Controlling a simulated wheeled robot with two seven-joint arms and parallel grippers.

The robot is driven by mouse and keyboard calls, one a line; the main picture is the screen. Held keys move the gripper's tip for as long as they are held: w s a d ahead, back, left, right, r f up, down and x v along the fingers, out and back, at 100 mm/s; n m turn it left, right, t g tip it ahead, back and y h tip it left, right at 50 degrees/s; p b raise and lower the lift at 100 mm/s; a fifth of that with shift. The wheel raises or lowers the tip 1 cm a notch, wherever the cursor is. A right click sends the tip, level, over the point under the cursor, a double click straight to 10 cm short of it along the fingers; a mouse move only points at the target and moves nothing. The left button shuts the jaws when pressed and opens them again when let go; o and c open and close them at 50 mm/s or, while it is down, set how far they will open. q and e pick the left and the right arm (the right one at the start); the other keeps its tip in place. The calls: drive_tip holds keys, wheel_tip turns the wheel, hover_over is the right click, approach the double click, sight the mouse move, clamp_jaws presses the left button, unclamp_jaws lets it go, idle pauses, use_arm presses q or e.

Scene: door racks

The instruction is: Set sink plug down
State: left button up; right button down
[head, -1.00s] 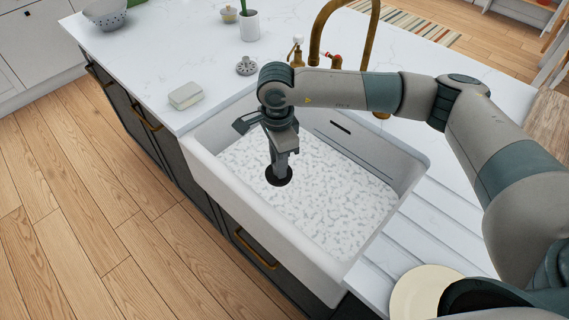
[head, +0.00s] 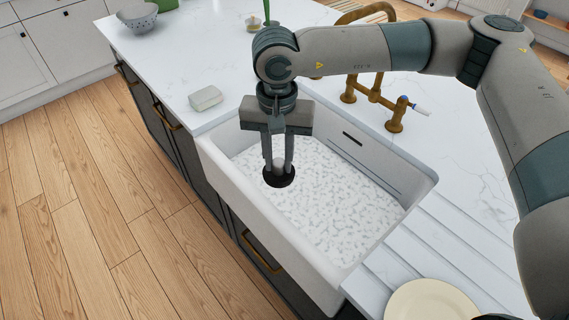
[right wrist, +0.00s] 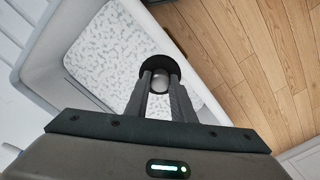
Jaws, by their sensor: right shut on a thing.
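The sink plug (head: 280,179) is a round black disc with a pale knob on top. It is inside the white sink (head: 225,188), near its front left wall, over the grey-speckled bottom (head: 332,197). My right gripper (head: 278,164) points down and is shut on the plug's knob, one finger on each side. The right wrist view shows the black plug (right wrist: 157,66) at the fingertips (right wrist: 160,82). I cannot tell whether the disc touches the sink bottom. My left gripper is not in view.
A brass tap (head: 395,118) stands behind the sink. A pale block (head: 206,98) lies on the counter left of it, with a colander (head: 137,17) farther back. A cream plate (head: 432,303) lies at the front right, by the draining grooves. The sink bottom right of the plug is clear.

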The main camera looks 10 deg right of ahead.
sight(280, 179)
drive_tip(key=s+r+n, duration=0.2)
drive_tip(key=r+n, duration=0.1)
drive_tip(key=shift+s+a+n, duration=0.1)
drive_tip(key=shift+s+n, duration=0.05)
drive_tip(key=shift+n, duration=0.15)
